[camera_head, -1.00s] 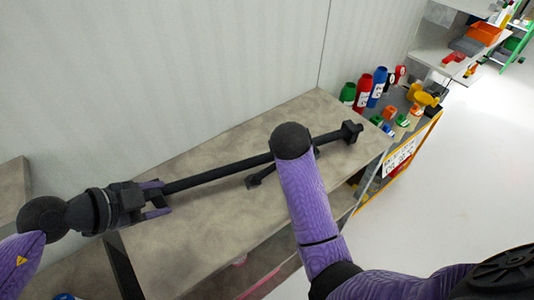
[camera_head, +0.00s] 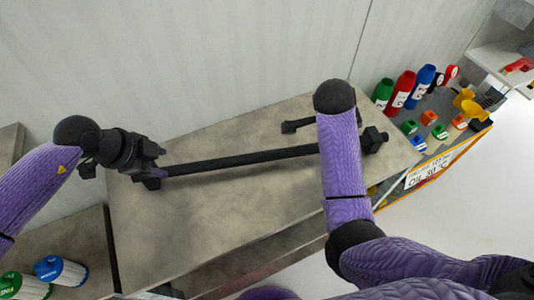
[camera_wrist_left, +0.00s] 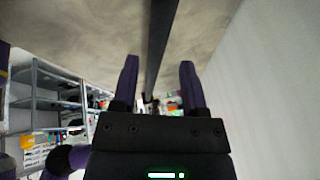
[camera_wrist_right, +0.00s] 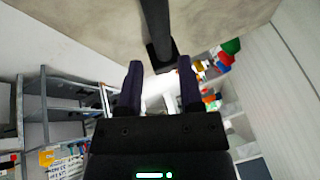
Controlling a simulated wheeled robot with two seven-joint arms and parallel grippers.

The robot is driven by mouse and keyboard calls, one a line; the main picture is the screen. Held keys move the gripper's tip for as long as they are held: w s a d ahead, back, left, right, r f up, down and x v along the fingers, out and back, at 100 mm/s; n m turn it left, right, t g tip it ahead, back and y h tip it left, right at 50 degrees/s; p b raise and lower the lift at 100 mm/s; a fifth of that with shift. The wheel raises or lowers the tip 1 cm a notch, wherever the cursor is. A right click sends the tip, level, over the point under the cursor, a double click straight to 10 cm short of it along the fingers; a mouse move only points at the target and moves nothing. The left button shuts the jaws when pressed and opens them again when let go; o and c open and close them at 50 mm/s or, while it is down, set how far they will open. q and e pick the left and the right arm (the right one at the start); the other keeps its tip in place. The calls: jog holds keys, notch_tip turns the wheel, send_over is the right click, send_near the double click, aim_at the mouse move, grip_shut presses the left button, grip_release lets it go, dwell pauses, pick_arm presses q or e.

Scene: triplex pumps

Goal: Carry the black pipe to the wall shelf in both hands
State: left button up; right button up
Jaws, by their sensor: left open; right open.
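The black pipe (camera_head: 230,163) lies lengthwise over the grey-brown shelf top (camera_head: 230,205), with a black block (camera_head: 374,140) at its right end. My left gripper (camera_head: 163,162) is open at the pipe's left end. In the left wrist view the pipe (camera_wrist_left: 160,40) runs in line with the gap between the open fingers (camera_wrist_left: 158,62). Contact cannot be told.
Green, red and blue bottles (camera_head: 403,90) and small coloured parts stand on a cart at the right. White canisters (camera_head: 60,270) are at lower left. A pale wall (camera_head: 200,60) rises behind.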

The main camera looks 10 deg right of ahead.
aim_at(180, 168)
pick_arm(q)
jog(key=x, duration=0.8)
jog(key=shift+d+f, duration=0.1)
jog(key=shift+f, duration=0.15)
pick_arm(e)
jog(key=x, duration=0.8)
jog(key=shift+d+f, duration=0.1)
jog(key=shift+f, duration=0.2)
pick_arm(q)
jog(key=shift+w, duration=0.1)
jog(key=c, duration=0.7)
pick_arm(e)
grip_shut()
pick_arm(q)
grip_shut()
jog(key=shift+r, duration=0.1)
pick_arm(e)
jog(key=shift+w+r, duration=0.1)
